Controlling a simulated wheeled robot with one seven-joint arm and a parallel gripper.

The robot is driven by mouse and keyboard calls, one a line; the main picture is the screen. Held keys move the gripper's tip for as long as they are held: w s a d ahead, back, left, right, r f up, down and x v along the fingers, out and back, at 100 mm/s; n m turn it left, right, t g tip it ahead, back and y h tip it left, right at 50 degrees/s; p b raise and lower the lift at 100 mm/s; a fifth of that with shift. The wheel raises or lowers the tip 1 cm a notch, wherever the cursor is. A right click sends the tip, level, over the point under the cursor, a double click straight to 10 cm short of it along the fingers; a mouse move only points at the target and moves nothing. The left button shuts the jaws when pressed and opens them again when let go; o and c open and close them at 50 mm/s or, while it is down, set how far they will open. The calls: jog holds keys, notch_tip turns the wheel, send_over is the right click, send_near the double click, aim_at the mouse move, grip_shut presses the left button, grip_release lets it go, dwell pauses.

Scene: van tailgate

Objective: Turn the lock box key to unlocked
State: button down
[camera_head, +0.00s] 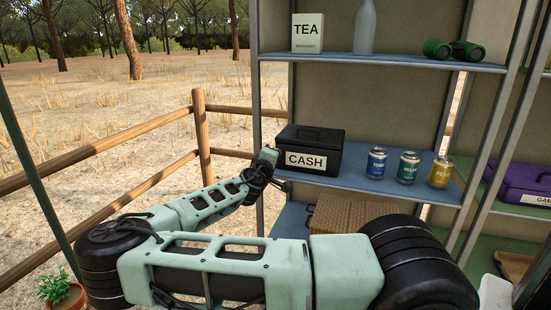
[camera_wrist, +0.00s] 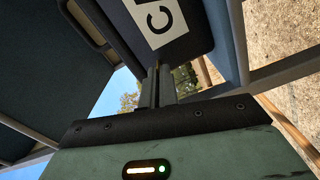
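The lock box is a black box with a handle on top and a white CASH label (camera_head: 306,160). It stands on the blue middle shelf in the head view. Its dark face and part of the label (camera_wrist: 160,20) fill the top of the wrist view, turned on its side. No key shows in either view. My gripper (camera_head: 284,186) is at the front left lower corner of the box. In the wrist view its two fingers (camera_wrist: 158,72) are close together, tips at the box's edge. I cannot tell whether they touch the box or have anything thin between them.
Three cans, blue (camera_head: 376,163), green (camera_head: 407,166) and yellow (camera_head: 441,171), stand right of the box on the same shelf (camera_head: 345,183). A wicker basket (camera_head: 345,214) is below. A shelf post (camera_head: 257,110) rises close left of my gripper. A purple case (camera_head: 520,180) is far right.

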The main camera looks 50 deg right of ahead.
jog(key=shift+f+n, duration=0.1)
jog(key=shift+n, duration=1.6)
jog(key=c, duration=1.7)
grip_release()
jog(key=shift+a, duration=0.1)
jog(key=b+v, duration=0.2)
jog(key=v, duration=1.5)
jog(key=shift+s+a, duration=0.1)
jog(key=shift+a, duration=0.05)
